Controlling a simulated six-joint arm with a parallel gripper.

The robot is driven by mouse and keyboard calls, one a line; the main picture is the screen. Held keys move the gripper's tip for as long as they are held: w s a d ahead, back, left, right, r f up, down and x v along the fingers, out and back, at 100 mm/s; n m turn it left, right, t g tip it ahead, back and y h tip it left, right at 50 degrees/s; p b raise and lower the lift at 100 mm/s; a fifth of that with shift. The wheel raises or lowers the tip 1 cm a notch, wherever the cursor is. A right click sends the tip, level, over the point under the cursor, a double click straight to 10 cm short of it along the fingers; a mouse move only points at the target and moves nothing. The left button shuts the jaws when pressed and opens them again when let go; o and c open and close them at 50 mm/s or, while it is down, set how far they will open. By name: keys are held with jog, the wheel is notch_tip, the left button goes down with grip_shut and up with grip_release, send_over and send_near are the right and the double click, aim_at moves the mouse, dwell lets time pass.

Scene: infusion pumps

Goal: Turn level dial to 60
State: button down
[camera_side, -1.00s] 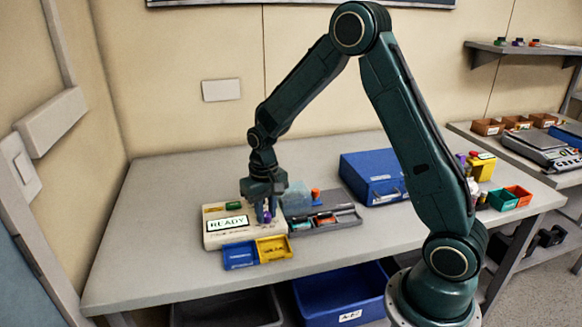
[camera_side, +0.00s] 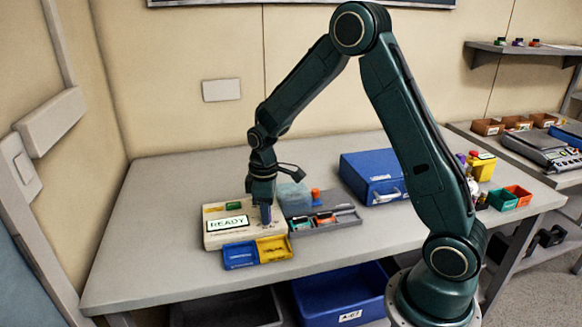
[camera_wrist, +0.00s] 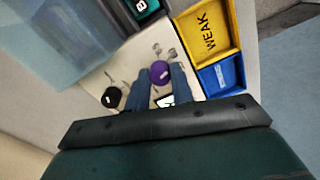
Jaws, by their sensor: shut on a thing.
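The cream pump (camera_side: 214,241) stands on the bench with a lit display (camera_side: 226,223) reading READY. My gripper (camera_side: 266,217) points down over the right side of its face. In the wrist view, my gripper (camera_wrist: 159,82) has its two blue-grey fingers shut on a purple dial (camera_wrist: 159,72). The dial's white mark shows, but I cannot read a scale or a value. A black dial (camera_wrist: 111,97) sits to the left, outside the fingers. Part of the display is hidden behind the fingers and wrist in that view.
Blue (camera_side: 240,255) and yellow (camera_side: 275,249) trays lie in front of the pump; the yellow one reads WEAK in the wrist view. A grey tray (camera_side: 345,218) and a translucent bluish box (camera_side: 295,198) stand to the right. A blue case (camera_side: 370,174) is farther back.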

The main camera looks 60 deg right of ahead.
jog(key=shift+n, duration=0.6)
jog(key=c, duration=1.2)
grip_release()
jog(key=shift+r, duration=0.1)
notch_tip(320, 180, up, 14)
